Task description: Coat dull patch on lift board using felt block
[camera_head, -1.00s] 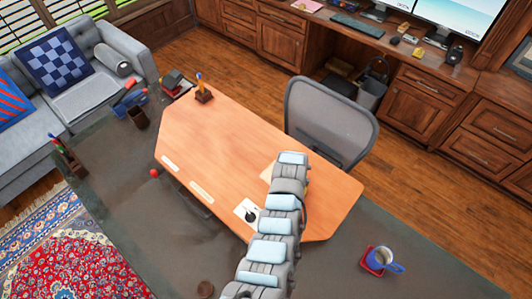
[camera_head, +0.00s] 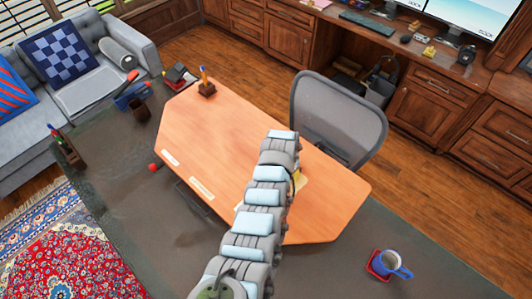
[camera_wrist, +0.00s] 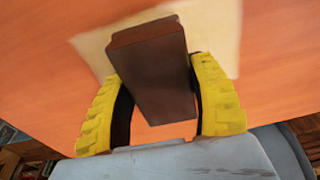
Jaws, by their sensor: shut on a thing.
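The lift board (camera_head: 215,135) is a wide orange-brown panel with cut corners on the dark desk. A pale dull patch (camera_head: 301,181) shows on it just right of my arm, partly hidden. The patch also shows in the wrist view (camera_wrist: 217,38), behind a dark brown block (camera_wrist: 152,70), which looks like the felt block. My gripper (camera_wrist: 158,72) has yellow ribbed fingers, shut on the block from both sides. The block overlaps the patch in that view; I cannot tell whether it touches the board. In the head view my arm hides the gripper and block.
A pen holder (camera_head: 207,88) stands at the board's far-left corner. White labels (camera_head: 201,188) lie along its near edge. A blue mug (camera_head: 389,263) on a red coaster stands at right. A grey chair (camera_head: 338,118) is close behind the board. The board's left half is clear.

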